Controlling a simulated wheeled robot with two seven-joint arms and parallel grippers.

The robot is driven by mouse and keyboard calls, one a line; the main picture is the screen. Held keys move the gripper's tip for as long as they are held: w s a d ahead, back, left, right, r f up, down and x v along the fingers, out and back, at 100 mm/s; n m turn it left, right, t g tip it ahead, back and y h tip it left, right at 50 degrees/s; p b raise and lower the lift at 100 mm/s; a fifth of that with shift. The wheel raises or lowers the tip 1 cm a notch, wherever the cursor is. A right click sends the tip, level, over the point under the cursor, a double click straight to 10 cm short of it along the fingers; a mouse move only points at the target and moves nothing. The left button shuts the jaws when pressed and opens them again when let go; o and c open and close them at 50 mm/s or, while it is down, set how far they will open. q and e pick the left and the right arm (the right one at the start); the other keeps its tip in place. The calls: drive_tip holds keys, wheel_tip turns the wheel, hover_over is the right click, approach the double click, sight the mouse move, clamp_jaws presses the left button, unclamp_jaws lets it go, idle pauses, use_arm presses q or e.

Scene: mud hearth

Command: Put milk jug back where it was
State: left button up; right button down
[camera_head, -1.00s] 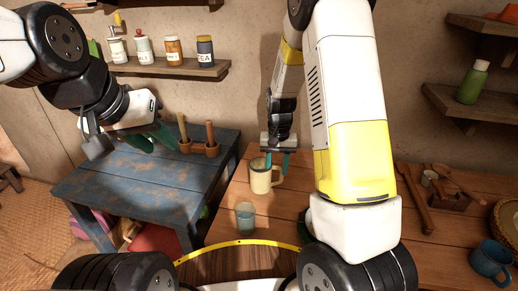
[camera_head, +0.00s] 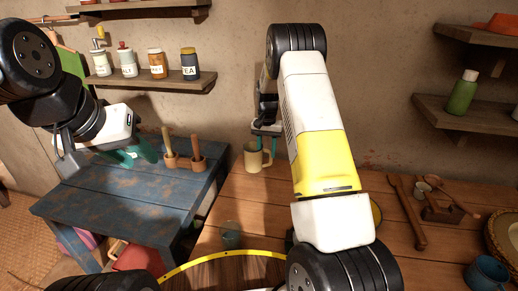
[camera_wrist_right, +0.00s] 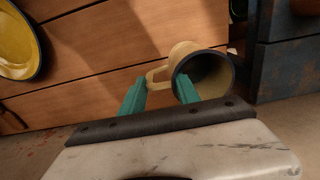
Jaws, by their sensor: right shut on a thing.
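The cream milk jug (camera_head: 252,158) is upright near the back of the wooden table, by the wall, with its handle to the right. My right gripper (camera_head: 266,143) is shut on it from above; in the right wrist view its teal fingers (camera_wrist_right: 160,92) are at the handle side of the jug (camera_wrist_right: 189,57), whose dark inside shows. I cannot tell whether the jug's base touches the table. My left gripper (camera_head: 135,153) is empty above the blue table, its teal fingers apart.
A glass (camera_head: 231,235) stands on the wooden table (camera_head: 228,205) nearer me. Wooden utensils (camera_head: 409,212) and a blue mug (camera_head: 488,273) are on the right. A yellow plate (camera_wrist_right: 20,40) shows in the right wrist view.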

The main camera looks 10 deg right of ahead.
drive_tip(key=shift+w+d+f, duration=0.15)
drive_tip(key=shift+w+f, duration=0.1)
drive_tip(key=shift+f, duration=0.65)
drive_tip(key=shift+w+d+f, duration=0.15)
drive_tip(key=shift+w+f, duration=0.1)
drive_tip(key=shift+f, duration=0.6)
drive_tip(key=shift+f, duration=0.2)
drive_tip(key=c, duration=0.9)
unclamp_jaws()
